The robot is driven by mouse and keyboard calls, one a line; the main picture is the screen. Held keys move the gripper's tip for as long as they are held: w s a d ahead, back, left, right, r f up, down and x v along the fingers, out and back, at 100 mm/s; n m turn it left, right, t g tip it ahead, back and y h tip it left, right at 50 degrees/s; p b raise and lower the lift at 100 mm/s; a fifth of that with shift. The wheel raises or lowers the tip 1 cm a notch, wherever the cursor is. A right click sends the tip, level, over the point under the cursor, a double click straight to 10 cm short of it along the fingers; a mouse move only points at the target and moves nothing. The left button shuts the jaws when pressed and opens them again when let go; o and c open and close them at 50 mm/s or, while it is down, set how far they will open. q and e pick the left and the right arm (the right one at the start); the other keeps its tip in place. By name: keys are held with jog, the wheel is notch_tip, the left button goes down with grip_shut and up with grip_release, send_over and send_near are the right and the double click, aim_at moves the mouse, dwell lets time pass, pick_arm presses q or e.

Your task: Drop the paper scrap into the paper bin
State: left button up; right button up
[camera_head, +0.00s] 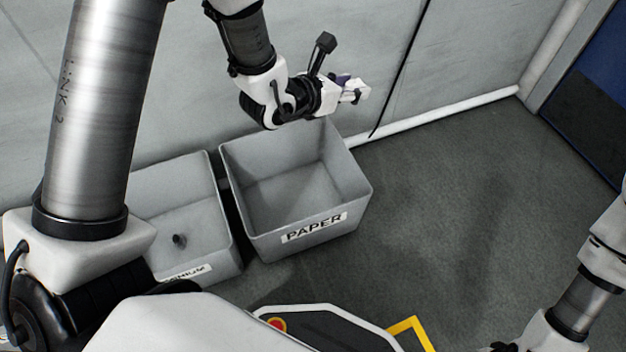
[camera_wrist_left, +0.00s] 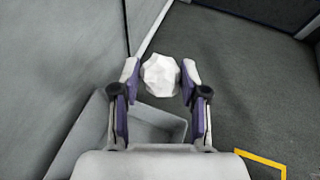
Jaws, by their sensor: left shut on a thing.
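The paper scrap (camera_wrist_left: 160,76) is a crumpled white ball in the left wrist view, held between the two fingers of my left gripper (camera_wrist_left: 158,80). In the head view my left gripper (camera_head: 352,90) is above the far right part of the paper bin, near the wall; the scrap is hard to make out there. The paper bin (camera_head: 318,232) is a grey open box with a PAPER label on its front, and its visible inside looks empty. Part of it also shows in the left wrist view (camera_wrist_left: 172,124), below the gripper. My right gripper is not clearly visible at the lower right.
A grey wall (camera_head: 370,60) runs behind both bins. The floor (camera_head: 470,200) to the right is clear. A yellow mark (camera_head: 412,326) lies in front.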

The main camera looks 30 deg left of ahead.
pick_arm(q)
jog(key=shift+w+a+f+m+h, duration=0.15)
jog(key=shift+w+m+h, duration=0.15)
jog(key=shift+w, duration=0.1)
jog(key=s+a+f+b, duration=0.2)
jog(key=a+f, duration=0.3)
jog(key=f, duration=0.4)
jog(key=s+a+f+n+y+b, duration=0.1)
jog(key=a+f+b, duration=0.3)
jog(key=f, duration=0.6)
jog(key=s+a+f+y+b, duration=0.1)
jog(key=s+a+f+b, duration=0.2)
jog(key=f, duration=0.6)
jog(key=a+b, duration=0.1)
jog(key=a, duration=0.1)
jog(key=shift+s+a+f+n, duration=0.2)
jog(key=shift+a+n, duration=0.2)
jog(key=o, duration=0.7)
jog(key=shift+o, duration=0.2)
